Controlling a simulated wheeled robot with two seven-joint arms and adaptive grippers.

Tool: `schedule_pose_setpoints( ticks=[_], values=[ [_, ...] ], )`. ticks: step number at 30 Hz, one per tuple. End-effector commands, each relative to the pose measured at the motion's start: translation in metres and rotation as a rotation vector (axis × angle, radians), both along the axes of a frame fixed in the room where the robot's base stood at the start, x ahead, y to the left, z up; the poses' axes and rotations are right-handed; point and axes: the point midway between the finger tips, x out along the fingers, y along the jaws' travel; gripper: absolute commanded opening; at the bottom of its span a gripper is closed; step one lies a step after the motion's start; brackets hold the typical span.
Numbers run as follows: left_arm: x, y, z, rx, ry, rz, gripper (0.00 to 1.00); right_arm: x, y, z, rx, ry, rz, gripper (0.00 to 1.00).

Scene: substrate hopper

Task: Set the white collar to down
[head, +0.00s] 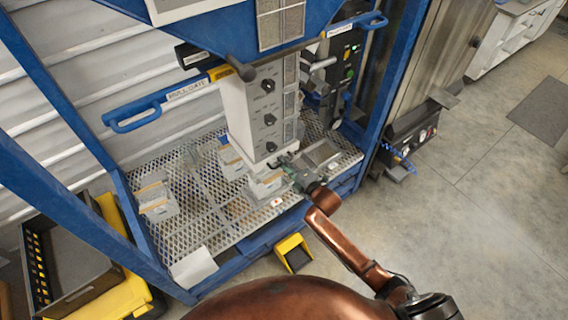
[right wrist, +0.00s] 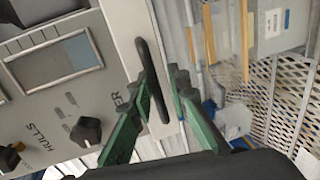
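In the right wrist view a black bar handle (right wrist: 152,75) stands on a pale plate (right wrist: 128,22) beside the knob panel (right wrist: 60,85). The green fingers of my right gripper (right wrist: 161,80) lie on either side of this handle, with a narrow gap on the right. Firm contact is not visible. My left gripper is not in view.
A mesh deck (head: 205,205) with pale boxes (head: 157,202) lies below the sleeve. Blue frame posts (head: 398,70) and a blue handle (head: 135,118) labelled HULL GATE are close by.

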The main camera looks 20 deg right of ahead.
Motion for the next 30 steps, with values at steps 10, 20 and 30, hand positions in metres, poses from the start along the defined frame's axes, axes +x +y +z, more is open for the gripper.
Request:
schedule_pose_setpoints(
  ticks=[10, 20, 30],
  values=[
    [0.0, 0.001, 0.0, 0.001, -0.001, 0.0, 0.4, -0.036, -0.014, 0.006, -0.004, 0.003, 0.0, 0.15],
    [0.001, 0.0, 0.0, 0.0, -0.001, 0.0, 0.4, -0.094, -0.034, 0.02, -0.002, 0.002, 0.0, 0.15],
    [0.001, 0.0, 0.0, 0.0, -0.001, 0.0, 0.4, -0.111, -0.04, 0.025, 0.0, 0.0, 0.0, 0.15]
  ],
)
